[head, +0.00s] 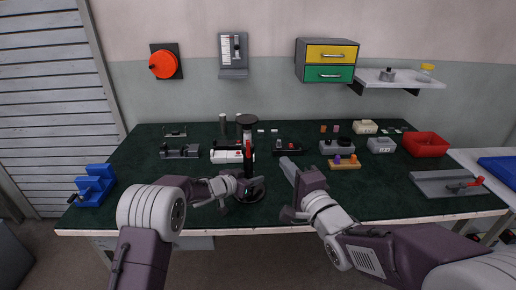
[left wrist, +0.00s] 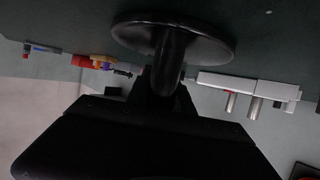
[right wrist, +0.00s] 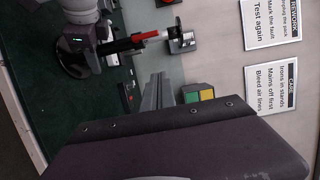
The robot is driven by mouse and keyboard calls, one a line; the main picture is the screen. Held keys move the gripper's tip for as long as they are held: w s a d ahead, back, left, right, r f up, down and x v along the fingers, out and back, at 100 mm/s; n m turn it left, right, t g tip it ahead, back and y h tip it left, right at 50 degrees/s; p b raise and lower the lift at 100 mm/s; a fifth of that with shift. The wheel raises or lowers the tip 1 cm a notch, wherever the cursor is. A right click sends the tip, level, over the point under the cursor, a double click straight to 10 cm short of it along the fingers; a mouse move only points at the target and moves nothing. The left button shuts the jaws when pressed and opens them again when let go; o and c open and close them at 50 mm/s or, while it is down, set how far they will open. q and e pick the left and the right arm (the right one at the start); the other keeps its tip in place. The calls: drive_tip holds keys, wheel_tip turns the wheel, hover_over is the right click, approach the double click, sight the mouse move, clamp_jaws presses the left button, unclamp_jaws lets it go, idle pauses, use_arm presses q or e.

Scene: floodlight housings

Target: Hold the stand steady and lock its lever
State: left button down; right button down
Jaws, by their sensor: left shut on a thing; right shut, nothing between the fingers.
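The black stand (head: 252,194) is upright near the table's front edge, with a round base and a column. A red lever (head: 248,148) points up along its column. My left gripper (head: 246,184) is shut on the column just above the base. In the left wrist view the round base (left wrist: 140,33) and column show close, with the fingers around the column. My right gripper (head: 289,168) is shut and empty, to the right of the stand and apart from it. In the right wrist view the fingers (right wrist: 157,92) are together, and the red lever (right wrist: 150,35) shows beyond them.
A white-and-red device (head: 228,156) sits behind the stand. A yellow block with purple and orange knobs (head: 344,164) lies to the right. A blue stepped block (head: 95,184), a red bin (head: 426,144) and a grey plate with a red handle (head: 440,184) are farther out. The front middle-right of the table is clear.

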sight(248, 148)
drive_tip(key=shift+w, duration=0.1)
drive_tip(key=w+a, duration=0.7)
drive_tip(key=w, duration=0.2)
idle(0.5)
drive_tip(key=shift+a+n, duration=0.15)
drive_tip(key=shift+n, duration=0.65)
